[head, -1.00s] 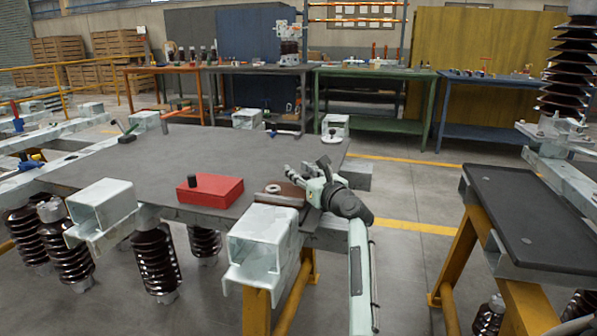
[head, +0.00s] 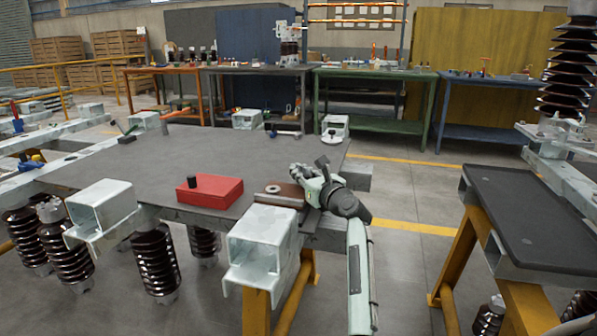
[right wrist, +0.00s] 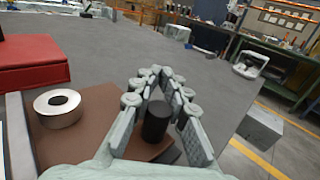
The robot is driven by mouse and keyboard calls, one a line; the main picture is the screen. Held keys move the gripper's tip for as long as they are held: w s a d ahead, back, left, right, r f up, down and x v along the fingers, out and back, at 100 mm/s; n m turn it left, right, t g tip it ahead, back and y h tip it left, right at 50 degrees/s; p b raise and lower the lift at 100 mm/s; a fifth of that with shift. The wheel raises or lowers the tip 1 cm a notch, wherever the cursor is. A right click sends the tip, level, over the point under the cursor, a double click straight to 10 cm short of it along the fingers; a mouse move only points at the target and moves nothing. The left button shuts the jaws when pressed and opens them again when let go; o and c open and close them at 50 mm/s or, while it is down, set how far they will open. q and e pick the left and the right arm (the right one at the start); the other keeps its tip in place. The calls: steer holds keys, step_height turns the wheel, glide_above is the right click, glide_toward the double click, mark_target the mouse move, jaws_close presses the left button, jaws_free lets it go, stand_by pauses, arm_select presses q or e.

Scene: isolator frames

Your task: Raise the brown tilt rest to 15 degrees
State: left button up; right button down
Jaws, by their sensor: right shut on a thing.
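The brown tilt rest (head: 291,189) is a flat brown plate near the right edge of the grey table, seen up close in the right wrist view (right wrist: 95,127). A steel ring (right wrist: 58,108) lies on it. A black cylindrical knob (right wrist: 155,121) stands at its far side, between my right fingers. My right gripper (head: 299,171) is shut on this knob, with both finger pads beside it in the right wrist view (right wrist: 158,105). The plate looks low and nearly flat; I cannot read its angle. The fingers hide part of the plate. My left gripper is not in view.
A red block (head: 210,191) with a black knob stands left of the rest. White box-section beam ends (head: 262,240) flank the table's front edge. The middle of the grey table (head: 190,150) is clear. A dark-topped bench (head: 530,215) stands to the right.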

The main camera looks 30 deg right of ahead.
steer(key=shift+s+a+r, duration=0.1)
steer(key=shift+r, duration=0.05)
steer(key=r+n+b, duration=0.1)
steer(key=r+t+b, duration=0.1)
steer(key=s+a+r+n+t, duration=0.1)
steer(key=shift+n+b, duration=0.3)
steer(key=shift+b, duration=0.1)
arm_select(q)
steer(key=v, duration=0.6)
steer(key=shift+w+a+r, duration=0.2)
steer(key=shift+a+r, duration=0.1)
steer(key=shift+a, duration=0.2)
arm_select(e)
steer(key=c, duration=1.5)
jaws_free()
steer(key=s+f, duration=0.2)
steer(key=s, duration=0.9)
steer(key=shift+s+a+f, duration=0.2)
steer(key=shift+s+a, duration=0.2)
